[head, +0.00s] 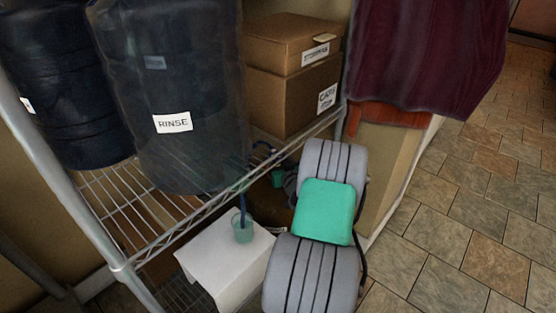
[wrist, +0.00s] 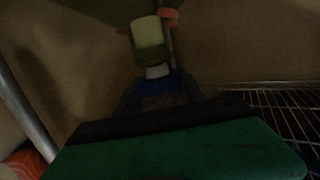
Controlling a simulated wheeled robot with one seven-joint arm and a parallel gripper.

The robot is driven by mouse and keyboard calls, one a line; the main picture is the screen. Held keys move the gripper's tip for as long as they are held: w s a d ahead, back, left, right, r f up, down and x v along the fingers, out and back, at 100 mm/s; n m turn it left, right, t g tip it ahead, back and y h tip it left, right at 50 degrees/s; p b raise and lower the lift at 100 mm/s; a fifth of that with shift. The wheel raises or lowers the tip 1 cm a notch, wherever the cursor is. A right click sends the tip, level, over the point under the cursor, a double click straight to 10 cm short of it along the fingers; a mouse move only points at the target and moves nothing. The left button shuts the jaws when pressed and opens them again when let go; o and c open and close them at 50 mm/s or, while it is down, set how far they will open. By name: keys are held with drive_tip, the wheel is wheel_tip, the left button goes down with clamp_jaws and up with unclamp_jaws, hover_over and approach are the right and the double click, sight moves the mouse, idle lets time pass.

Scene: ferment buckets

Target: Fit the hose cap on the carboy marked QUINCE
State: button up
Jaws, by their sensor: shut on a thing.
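My gripper (wrist: 160,90) is shut on a small blue piece, which I take to be the hose cap (wrist: 160,85). A white neck-like piece and a pale green cylinder (wrist: 148,32) show just beyond it; I cannot tell whether they touch it. In the head view my arm mostly hides the gripper, beside the shelf's front edge. A dark carboy (head: 185,80) labelled RINSE stands on the shelf, with another dark carboy (head: 50,80) to its left. No QUINCE label is readable. A blue hose (head: 241,203) drops into a green cup (head: 243,230).
The wire shelf (head: 135,215) has a metal post at its front left. Two stacked cardboard boxes (head: 290,75) stand at its right end. The cup rests on a white box (head: 215,262) below. A maroon cloth (head: 425,50) hangs at right; the tiled floor (head: 470,220) is clear.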

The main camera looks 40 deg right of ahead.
drive_tip(key=shift+f+b, duration=0.55)
drive_tip(key=shift+b, duration=0.2)
drive_tip(key=shift+f+b, duration=0.35)
drive_tip(key=shift+b, duration=0.75)
idle(1.4)
idle(0.3)
drive_tip(key=o, duration=1.4)
